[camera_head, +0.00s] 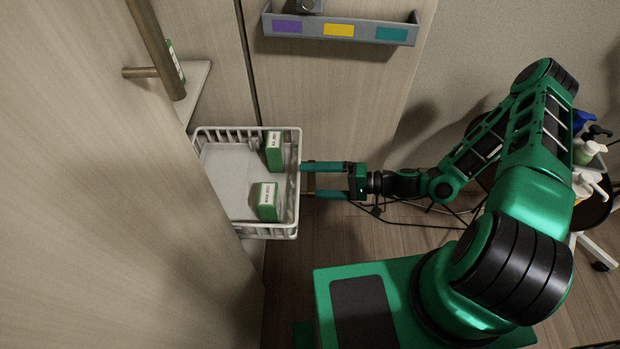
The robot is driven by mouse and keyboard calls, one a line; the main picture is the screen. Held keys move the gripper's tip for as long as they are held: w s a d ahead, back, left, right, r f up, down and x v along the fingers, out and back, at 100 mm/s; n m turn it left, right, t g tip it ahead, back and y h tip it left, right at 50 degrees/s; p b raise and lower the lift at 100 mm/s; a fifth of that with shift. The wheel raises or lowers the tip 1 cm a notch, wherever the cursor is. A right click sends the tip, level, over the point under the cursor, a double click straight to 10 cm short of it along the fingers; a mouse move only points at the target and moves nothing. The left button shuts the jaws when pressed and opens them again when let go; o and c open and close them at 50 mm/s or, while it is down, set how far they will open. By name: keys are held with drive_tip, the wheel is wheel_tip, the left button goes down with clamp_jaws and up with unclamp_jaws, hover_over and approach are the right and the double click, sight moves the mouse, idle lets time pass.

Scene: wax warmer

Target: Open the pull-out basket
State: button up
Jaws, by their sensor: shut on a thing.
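The white pull-out basket (216,132) sticks out of the cabinet past the open door on the left. Two green and white boxes are in it: one (274,152) stands near the far right corner, the other (266,201) near the front right. My gripper (306,180) comes from the right, with its two fingertips at the basket's outer right rim. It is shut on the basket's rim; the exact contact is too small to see. The basket's rear part is hidden behind the door.
The wooden cabinet door (90,200) with a brass handle (160,60) stands open at left. A grey rail (340,30) with coloured labels is on the panel above. Several bottles (588,150) stand on a cart at right. Floor (350,230) right of the basket is clear below my arm, apart from dark cables.

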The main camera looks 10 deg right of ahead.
drive_tip(key=w+v, duration=0.1)
drive_tip(key=v, duration=0.9)
drive_tip(key=shift+d, duration=0.2)
drive_tip(key=shift+s+d, duration=0.2)
drive_tip(key=shift+d, duration=0.3)
drive_tip(key=c, duration=1.1)
drive_tip(key=shift+o, duration=0.2)
drive_tip(key=shift+d+f, duration=0.15)
drive_tip(key=shift+d, duration=0.15)
